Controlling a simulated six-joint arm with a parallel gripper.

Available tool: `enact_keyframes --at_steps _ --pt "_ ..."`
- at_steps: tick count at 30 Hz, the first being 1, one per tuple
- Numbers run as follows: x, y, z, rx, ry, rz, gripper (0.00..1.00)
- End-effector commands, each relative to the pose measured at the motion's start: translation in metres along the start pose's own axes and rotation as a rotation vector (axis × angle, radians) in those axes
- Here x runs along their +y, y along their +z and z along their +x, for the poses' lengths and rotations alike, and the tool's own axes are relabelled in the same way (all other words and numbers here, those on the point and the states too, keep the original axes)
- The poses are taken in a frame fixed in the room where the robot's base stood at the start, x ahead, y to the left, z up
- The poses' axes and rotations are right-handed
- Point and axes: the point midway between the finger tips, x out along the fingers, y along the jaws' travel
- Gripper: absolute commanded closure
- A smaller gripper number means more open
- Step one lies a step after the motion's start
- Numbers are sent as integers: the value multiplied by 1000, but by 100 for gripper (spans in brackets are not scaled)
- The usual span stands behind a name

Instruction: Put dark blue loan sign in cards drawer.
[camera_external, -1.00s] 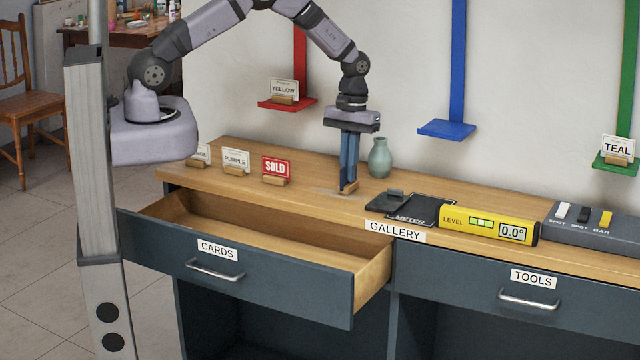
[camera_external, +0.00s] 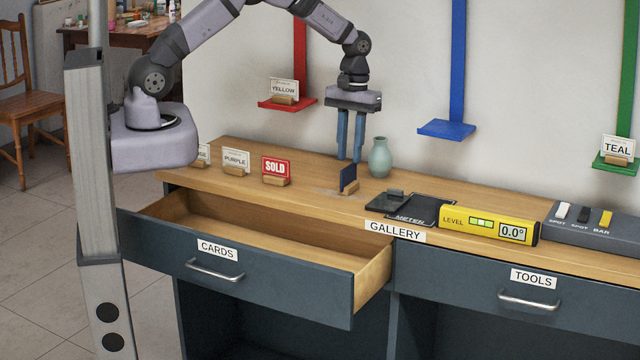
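A dark blue sign (camera_external: 347,178) stands upright in a small wooden holder (camera_external: 350,188) on the wooden counter, seen nearly edge-on; its lettering cannot be read. My gripper (camera_external: 350,160) points down just above and behind the sign. Its two blue fingers are apart with wall showing between them, and they hold nothing. The cards drawer (camera_external: 217,250) is pulled out at the front left of the counter. Its visible inside is empty.
A red SOLD sign (camera_external: 276,168) and a PURPLE card (camera_external: 236,160) stand left of the blue sign. A green vase (camera_external: 380,158) stands close right of my gripper.

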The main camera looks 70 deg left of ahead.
Motion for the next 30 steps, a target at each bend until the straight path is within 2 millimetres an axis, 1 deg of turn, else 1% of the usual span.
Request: enact_keyframes --at_steps 3,6,12,16,23,26,29,30 --pt "1 -2 -21 5 4 0 77" --pt "1 -2 -38 4 3 0 77" --pt "0 -1 -62 3 1 -1 77" --pt "0 -1 -70 2 0 -1 77" --pt "-1 2 -73 2 -1 9 77" --pt "-5 10 -74 6 -2 37 77" --pt "-13 24 -75 16 -3 93 77" --pt "-17 32 -75 21 -4 122 77"
